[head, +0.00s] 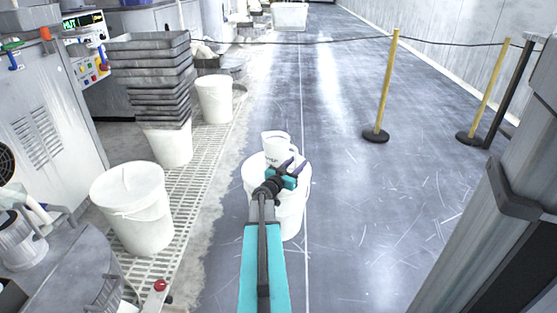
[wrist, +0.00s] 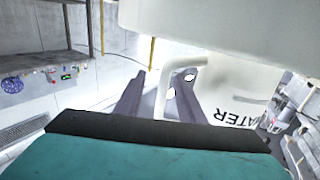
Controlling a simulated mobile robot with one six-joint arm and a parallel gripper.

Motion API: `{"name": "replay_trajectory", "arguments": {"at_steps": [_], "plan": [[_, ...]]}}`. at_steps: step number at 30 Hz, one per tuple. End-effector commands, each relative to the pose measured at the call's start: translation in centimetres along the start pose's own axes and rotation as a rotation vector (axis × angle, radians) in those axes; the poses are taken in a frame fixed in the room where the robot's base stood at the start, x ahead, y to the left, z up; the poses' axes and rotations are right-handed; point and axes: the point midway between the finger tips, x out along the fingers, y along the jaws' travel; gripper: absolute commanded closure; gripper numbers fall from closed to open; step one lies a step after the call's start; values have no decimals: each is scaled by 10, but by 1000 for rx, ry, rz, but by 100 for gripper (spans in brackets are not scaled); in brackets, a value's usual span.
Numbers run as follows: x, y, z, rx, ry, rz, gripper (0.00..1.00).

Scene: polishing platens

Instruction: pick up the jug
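The white jug (head: 275,143) stands upright on a lidded white bucket (head: 292,222) in the middle of the head view. My gripper (head: 291,168) is at the jug's right side, by its handle. In the wrist view the jug (wrist: 235,88) appears turned over, with the lettering "WATER" on its wall. Its handle (wrist: 162,95) lies between the two dark fingers of my gripper (wrist: 160,88). The fingers are apart, and a gap shows between the left finger and the handle. Whether the right finger touches the handle I cannot tell.
A white bucket (head: 133,208) stands at left, with a stack of grey trays (head: 150,75) and another bucket (head: 214,98) behind it. Yellow barrier posts (head: 386,85) stand at right. The floor (head: 350,220) right of the jug's bucket is clear.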

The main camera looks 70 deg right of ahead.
Motion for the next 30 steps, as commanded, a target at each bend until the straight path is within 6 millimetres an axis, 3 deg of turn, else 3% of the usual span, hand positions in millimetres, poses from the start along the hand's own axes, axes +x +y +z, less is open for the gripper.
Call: {"name": "replay_trajectory", "arguments": {"at_steps": [12, 30], "plan": [[40, -2, 2, 1, 0, 1, 64], [42, -2, 1, 0, 0, 0, 64]]}}
